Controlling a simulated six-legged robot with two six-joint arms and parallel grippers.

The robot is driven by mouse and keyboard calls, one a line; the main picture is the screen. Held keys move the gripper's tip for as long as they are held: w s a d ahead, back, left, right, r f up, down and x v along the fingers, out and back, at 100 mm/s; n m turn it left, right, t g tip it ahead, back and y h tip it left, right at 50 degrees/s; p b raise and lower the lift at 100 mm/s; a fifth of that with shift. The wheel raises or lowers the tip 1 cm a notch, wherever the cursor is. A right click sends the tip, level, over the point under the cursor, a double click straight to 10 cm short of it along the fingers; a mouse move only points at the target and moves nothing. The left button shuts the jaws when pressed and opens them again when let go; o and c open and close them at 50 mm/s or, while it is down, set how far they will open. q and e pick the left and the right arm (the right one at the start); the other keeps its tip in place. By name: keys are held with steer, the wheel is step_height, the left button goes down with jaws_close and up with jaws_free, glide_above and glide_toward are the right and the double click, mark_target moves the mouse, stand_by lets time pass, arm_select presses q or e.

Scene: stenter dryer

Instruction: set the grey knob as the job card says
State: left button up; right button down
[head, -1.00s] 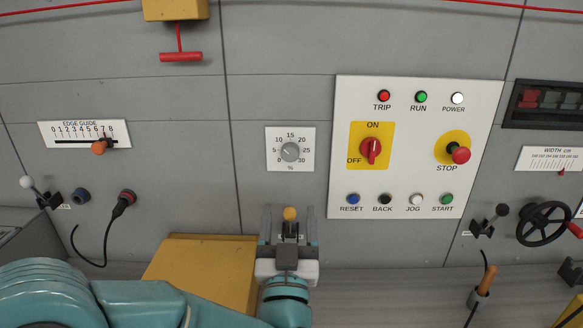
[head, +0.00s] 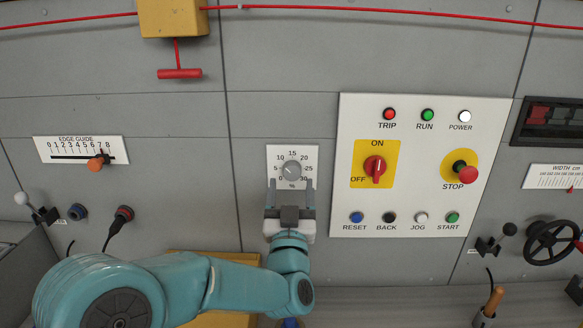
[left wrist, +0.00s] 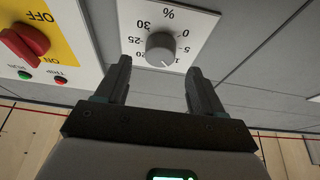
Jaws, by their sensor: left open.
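The grey knob (head: 291,169) sits at the centre of a white percent dial plate (head: 309,152) marked 0 to 30. It also shows in the left wrist view (left wrist: 160,46), where the scale appears upside down. A pale mark on the knob's rim seems to point towards about 10 to 15; the exact reading is unclear. My left gripper (head: 290,186) is open just below the knob, its fingers pointing up at it. In the left wrist view its fingers (left wrist: 160,72) stand apart, with the knob beyond and between them, apparently untouched. I see no job card. My right gripper is out of view.
Right of the dial is a white panel (head: 430,130) with a red ON/OFF switch (head: 375,169), a red STOP button (head: 467,174) and several small buttons. An orange-knobbed edge guide slider (head: 96,163) is at left. A red pull handle (head: 179,73) hangs above.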

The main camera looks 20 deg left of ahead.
mark_target(291, 174)
arm_select(q)
steer(key=x, duration=0.3)
steer(key=shift+f+p, duration=0.1)
steer(key=shift+p, duration=0.25)
steer(key=shift+w, duration=0.35)
steer(key=shift+a, duration=0.1)
